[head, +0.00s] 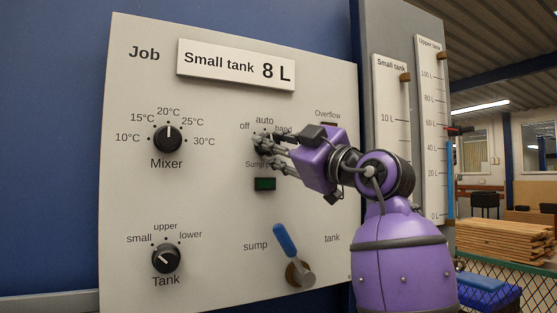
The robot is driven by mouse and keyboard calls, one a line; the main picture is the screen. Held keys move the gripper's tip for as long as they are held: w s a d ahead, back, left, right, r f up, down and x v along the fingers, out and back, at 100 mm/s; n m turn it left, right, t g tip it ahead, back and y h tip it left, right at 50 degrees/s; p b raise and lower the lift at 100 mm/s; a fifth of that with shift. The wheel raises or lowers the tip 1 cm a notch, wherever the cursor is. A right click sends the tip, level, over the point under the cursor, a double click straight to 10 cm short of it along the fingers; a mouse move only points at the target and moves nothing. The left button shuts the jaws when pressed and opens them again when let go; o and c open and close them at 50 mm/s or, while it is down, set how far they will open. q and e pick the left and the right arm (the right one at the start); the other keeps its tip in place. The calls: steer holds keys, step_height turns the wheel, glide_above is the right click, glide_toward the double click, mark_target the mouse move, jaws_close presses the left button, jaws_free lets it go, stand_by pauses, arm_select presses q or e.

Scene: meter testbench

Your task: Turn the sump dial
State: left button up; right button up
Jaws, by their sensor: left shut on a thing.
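The sump dial (259,146) sits on the upright white panel (215,215), under the labels off, auto and hand. The label below it starts with "Sump" and is partly covered. My left gripper (268,148) is at this dial, with its dark fingers closed around it. The fingers hide most of the knob, so I cannot tell which label its pointer faces. My left arm's purple wrist and forearm cover the panel to the right of the dial. My right gripper is not in view.
The mixer dial (167,138) and tank dial (167,258) are at the left. A dark green indicator (265,184) lies just below the gripper. A blue-handled lever (285,240) sticks out lower down, between sump and tank. Two gauges, small tank (392,150) and upper tank (431,130), stand right.

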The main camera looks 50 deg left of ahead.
arm_select(q)
steer(key=shift+w+d+r+n+g, duration=0.15)
steer(key=shift+r+n+g, duration=0.3)
steer(key=shift+n, duration=0.65)
steer(key=shift+r+n+h, duration=0.1)
steer(key=shift+n+h, duration=0.2)
steer(key=shift+n, duration=0.3)
steer(key=shift+r+n+g+h, duration=0.15)
steer(key=shift+n+g+h, duration=0.15)
steer(key=shift+n, duration=0.5)
steer(key=shift+n+h+p, duration=0.3)
steer(key=shift+n+h, duration=0.1)
steer(key=shift+n, duration=0.8)
steer(key=shift+n+g, duration=0.25)
steer(key=shift+n, duration=0.05)
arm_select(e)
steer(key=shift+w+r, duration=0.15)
arm_select(q)
steer(key=shift+h, duration=0.3)
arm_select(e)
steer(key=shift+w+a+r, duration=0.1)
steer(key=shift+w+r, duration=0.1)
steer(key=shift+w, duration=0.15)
arm_select(q)
steer(key=o, duration=1)
